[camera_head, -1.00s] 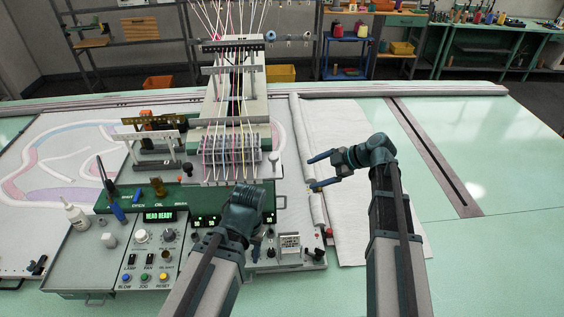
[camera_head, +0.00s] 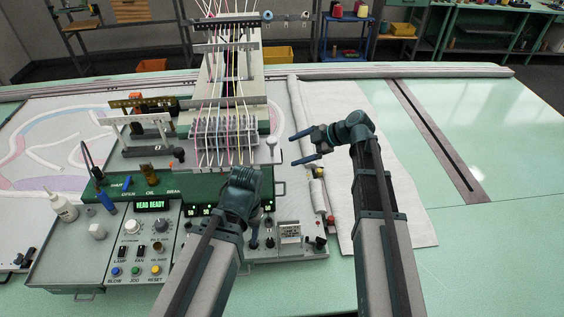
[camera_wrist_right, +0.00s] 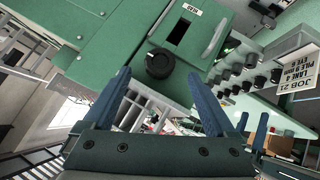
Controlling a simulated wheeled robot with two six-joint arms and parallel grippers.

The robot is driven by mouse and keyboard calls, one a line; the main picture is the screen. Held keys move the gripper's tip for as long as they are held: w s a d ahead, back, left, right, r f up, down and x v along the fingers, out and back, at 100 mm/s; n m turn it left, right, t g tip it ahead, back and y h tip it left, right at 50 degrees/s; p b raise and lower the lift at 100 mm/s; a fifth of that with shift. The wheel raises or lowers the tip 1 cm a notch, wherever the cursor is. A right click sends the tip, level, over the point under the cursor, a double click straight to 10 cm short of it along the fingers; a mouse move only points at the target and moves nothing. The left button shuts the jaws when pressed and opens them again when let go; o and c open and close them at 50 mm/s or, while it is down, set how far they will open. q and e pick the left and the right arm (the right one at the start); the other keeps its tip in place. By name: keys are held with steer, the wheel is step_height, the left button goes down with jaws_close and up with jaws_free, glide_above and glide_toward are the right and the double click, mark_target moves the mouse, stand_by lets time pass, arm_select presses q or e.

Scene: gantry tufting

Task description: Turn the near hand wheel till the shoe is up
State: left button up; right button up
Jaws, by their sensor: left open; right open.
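A round black knob (camera_wrist_right: 158,63) on the green machine head (camera_wrist_right: 120,65) shows in the right wrist view; it may be the near hand wheel, but I cannot be sure. My right gripper (camera_wrist_right: 160,100) is open and empty, with the knob beyond its blue fingers, apart from them. In the head view my right gripper (camera_head: 304,147) is right of the threaded needle block (camera_head: 222,138), its fingers pointing left. My left gripper (camera_head: 248,215) is over the front console; its fingers are mostly hidden by its wrist. I cannot pick out the shoe.
The console (camera_head: 140,245) carries knobs, switches and a lit HEAD READY display (camera_head: 153,205). A pale knob (camera_head: 271,142) stands right of the needle block. A white bottle (camera_head: 62,207) stands at left. A pale cloth (camera_head: 345,120) lies under my right arm. The green table (camera_head: 480,260) is clear at right.

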arm_select(q)
step_height(320, 180, down, 4)
steer(key=b, duration=0.2)
steer(key=shift+b, duration=0.4)
steer(key=shift+f, duration=0.2)
arm_select(e)
steer(key=shift+x, duration=3.4)
steer(key=c, duration=1.4)
arm_select(q)
steer(key=shift+r, duration=0.1)
arm_select(e)
steer(key=shift+r, duration=0.1)
